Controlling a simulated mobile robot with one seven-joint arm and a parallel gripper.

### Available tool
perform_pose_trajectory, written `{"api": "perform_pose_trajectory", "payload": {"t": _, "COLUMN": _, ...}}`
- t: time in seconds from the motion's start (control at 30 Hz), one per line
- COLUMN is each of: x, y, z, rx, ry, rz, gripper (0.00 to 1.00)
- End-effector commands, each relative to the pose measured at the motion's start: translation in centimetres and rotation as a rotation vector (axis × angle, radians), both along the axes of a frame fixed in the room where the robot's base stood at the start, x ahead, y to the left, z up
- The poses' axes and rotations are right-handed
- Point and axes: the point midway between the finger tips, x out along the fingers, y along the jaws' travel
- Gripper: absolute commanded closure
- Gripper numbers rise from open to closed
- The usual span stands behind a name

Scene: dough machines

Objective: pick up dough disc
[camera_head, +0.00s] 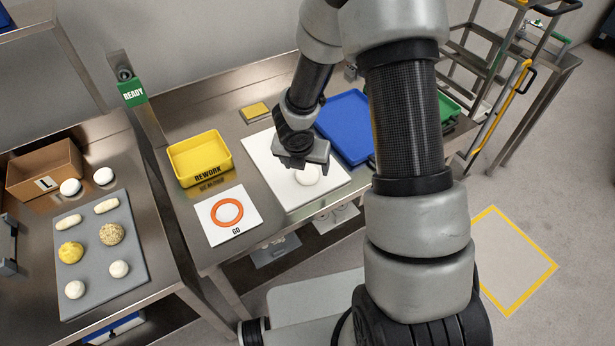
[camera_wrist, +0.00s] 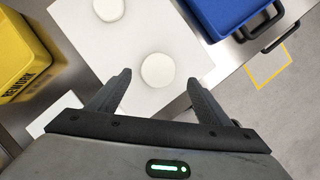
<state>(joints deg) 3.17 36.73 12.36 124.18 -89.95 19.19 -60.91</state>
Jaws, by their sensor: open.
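Two pale, round dough discs show in the wrist view on a white board (camera_wrist: 165,115). The nearer disc (camera_wrist: 157,71) lies just ahead of and between the two fingers of my gripper (camera_wrist: 159,78); the other disc (camera_wrist: 109,8) is at the top edge, partly cut off. My gripper is open, with nothing held between the fingers. In the head view my gripper (camera_head: 302,164) is over the white board (camera_head: 264,158), and one disc (camera_head: 307,177) shows partly behind it. The second disc is hidden there. The height of the fingers above the board is hard to judge.
A yellow REWORK tray (camera_head: 200,181) and a GO card with an orange ring (camera_head: 227,240) are left of the board. A blue tray (camera_head: 345,145) is right. On the left table, a grey tray (camera_head: 97,245) holds several dough pieces near a cardboard box (camera_head: 45,170).

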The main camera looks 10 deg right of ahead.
Motion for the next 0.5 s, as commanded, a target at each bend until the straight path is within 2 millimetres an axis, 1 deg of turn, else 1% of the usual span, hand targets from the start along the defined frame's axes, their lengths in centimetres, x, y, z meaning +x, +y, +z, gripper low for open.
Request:
{"api": "perform_pose_trajectory", "payload": {"t": 0.07, "x": 0.2, "y": -0.1, "z": -0.6, "rx": 0.0, "ry": 0.002, "rz": 0.0, "gripper": 0.28}}
{"api": "perform_pose_trajectory", "payload": {"t": 0.33, "x": 1.6, "y": -0.6, "z": -4.2, "rx": 0.0, "ry": 0.002, "rz": -0.002, "gripper": 0.28}}
{"api": "perform_pose_trajectory", "payload": {"t": 0.5, "x": 2.0, "y": -0.7, "z": -4.8, "rx": -0.001, "ry": -0.001, "rz": -0.001, "gripper": 0.28}}
